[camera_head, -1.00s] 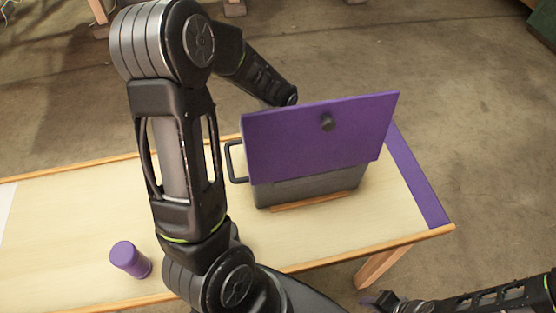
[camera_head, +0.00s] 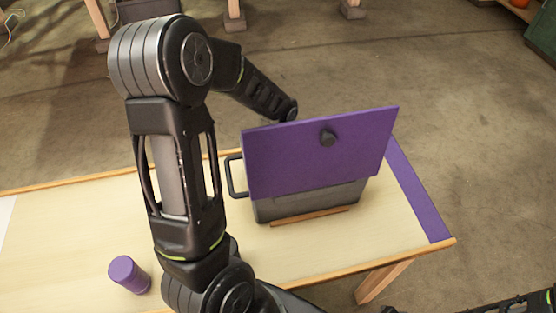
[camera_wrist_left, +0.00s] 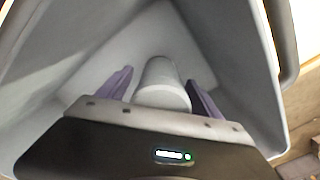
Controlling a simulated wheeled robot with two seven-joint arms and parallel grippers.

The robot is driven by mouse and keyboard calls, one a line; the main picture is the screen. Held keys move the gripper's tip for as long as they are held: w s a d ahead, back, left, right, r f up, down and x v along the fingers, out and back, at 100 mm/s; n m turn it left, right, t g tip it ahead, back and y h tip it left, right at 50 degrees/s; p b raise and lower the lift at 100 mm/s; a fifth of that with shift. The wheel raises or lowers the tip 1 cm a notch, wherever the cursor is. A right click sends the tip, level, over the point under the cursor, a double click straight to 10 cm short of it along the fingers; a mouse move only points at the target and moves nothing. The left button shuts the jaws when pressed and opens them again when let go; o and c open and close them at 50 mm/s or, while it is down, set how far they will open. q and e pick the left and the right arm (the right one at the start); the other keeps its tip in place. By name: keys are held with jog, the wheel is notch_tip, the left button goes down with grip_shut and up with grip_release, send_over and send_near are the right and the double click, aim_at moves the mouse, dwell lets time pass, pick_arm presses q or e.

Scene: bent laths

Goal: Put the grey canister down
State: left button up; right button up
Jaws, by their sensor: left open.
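The grey canister (camera_wrist_left: 162,82) is inside the grey box, whose walls (camera_wrist_left: 228,60) surround it in the left wrist view. My left gripper (camera_wrist_left: 159,77) is open, with one purple finger on each side of the canister. I cannot tell whether either finger touches it. In the head view the grey box (camera_head: 310,200) stands on the table with its purple lid (camera_head: 300,160) raised; the lid hides the canister and my left gripper.
A purple cylinder (camera_head: 128,274) stands at the table's front left. A black handle (camera_head: 236,176) sticks out from the box's left side. A wooden strip (camera_head: 308,216) lies at its front. A purple band (camera_head: 418,190) runs along the table's right end. The tabletop (camera_head: 80,220) is clear at left.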

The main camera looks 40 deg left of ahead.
pick_arm(q)
notch_tip(320, 180, up, 12)
jog(key=shift+f+b, duration=0.2)
jog(key=shift+b, duration=0.25)
dwell(1.4)
